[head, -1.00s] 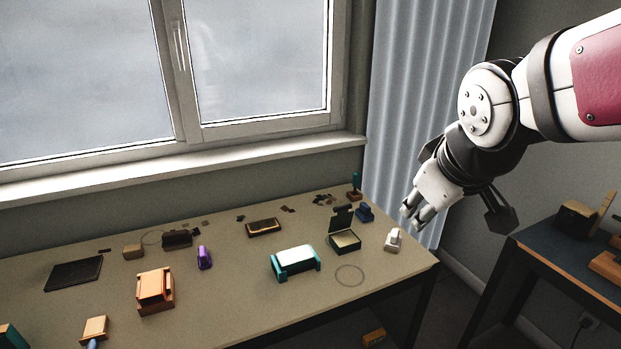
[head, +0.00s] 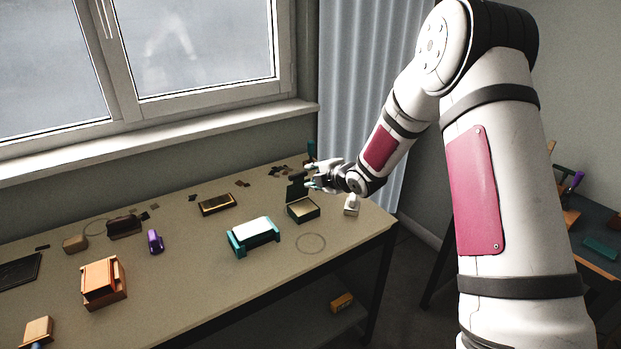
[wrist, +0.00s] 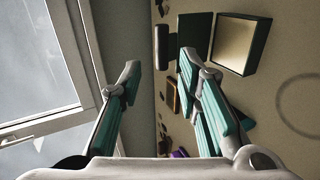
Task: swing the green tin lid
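The green tin (head: 303,211) stands at the right end of the table, an open dark green box with a pale inside. Its lid (head: 297,191) stands up at the back. My gripper (head: 311,176) is just above the lid's upper edge, fingers pointing left. In the wrist view the tin (wrist: 263,47) and lid (wrist: 193,34) lie to the upper right. A dark bar (wrist: 161,48), apparently at the lid's top edge, shows between the fingers' lines. My gripper (wrist: 160,67) is open with nothing held; I cannot tell whether it touches the lid.
A white block (head: 351,206) stands right of the tin. A teal-ended white piece (head: 253,236) is to its left, and a thin ring (head: 311,243) marks the table in front. The window sill (head: 150,145) runs behind. A second table (head: 600,212) is at the right.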

